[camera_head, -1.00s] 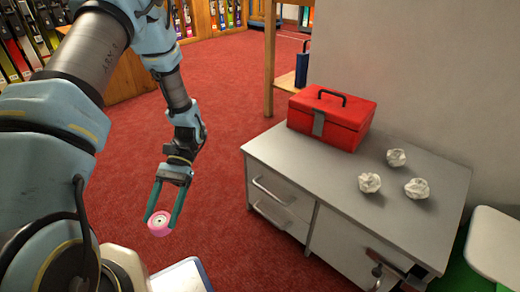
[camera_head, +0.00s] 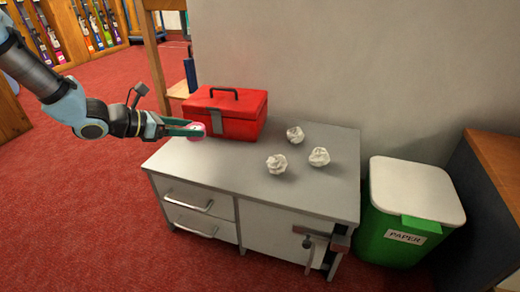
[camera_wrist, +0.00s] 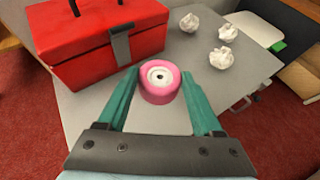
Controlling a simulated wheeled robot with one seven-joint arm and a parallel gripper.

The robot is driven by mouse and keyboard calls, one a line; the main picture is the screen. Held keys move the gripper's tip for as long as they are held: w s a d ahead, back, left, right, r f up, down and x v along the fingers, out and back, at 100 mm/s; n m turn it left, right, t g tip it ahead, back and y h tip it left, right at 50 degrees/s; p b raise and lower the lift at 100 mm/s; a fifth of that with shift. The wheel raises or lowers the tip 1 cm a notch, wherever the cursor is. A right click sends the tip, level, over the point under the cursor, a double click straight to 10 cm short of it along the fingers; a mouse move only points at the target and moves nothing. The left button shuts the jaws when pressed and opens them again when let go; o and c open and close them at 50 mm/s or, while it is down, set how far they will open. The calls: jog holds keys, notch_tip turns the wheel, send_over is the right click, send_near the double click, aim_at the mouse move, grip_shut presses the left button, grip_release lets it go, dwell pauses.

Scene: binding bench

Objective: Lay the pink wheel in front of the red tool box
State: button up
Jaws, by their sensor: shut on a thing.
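The pink wheel (camera_head: 196,131) is held between the green fingers of my gripper (camera_head: 194,128). In the wrist view the wheel (camera_wrist: 159,82) shows its white hub facing the camera, with a finger of my gripper (camera_wrist: 160,88) on each side. The wheel is over the left part of the grey cabinet top, at the front left of the red tool box. I cannot tell how high it is above the top. The red tool box (camera_head: 240,120) stands shut at the back of the cabinet; it fills the upper left of the wrist view (camera_wrist: 80,62).
Three crumpled paper balls (camera_head: 277,163) lie on the grey cabinet (camera_head: 220,178), right of the tool box. The cabinet top in front of the box is clear. A vise (camera_head: 322,240) is at the front edge. A green paper bin (camera_head: 400,225) stands to the right.

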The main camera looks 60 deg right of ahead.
aim_at(196, 164)
jog(key=shift+w+d+r, duration=0.1)
jog(key=shift+w+d, duration=0.15)
jog(key=shift+f, duration=0.3)
notch_tip(196, 164, down, 9)
jog(key=b, duration=0.4)
jog(key=shift+w+d+b, duration=0.1)
jog(key=shift+b, duration=0.25)
jog(key=shift+f, duration=0.15)
jog(key=o, duration=1.4)
jog(key=shift+c, duration=0.2)
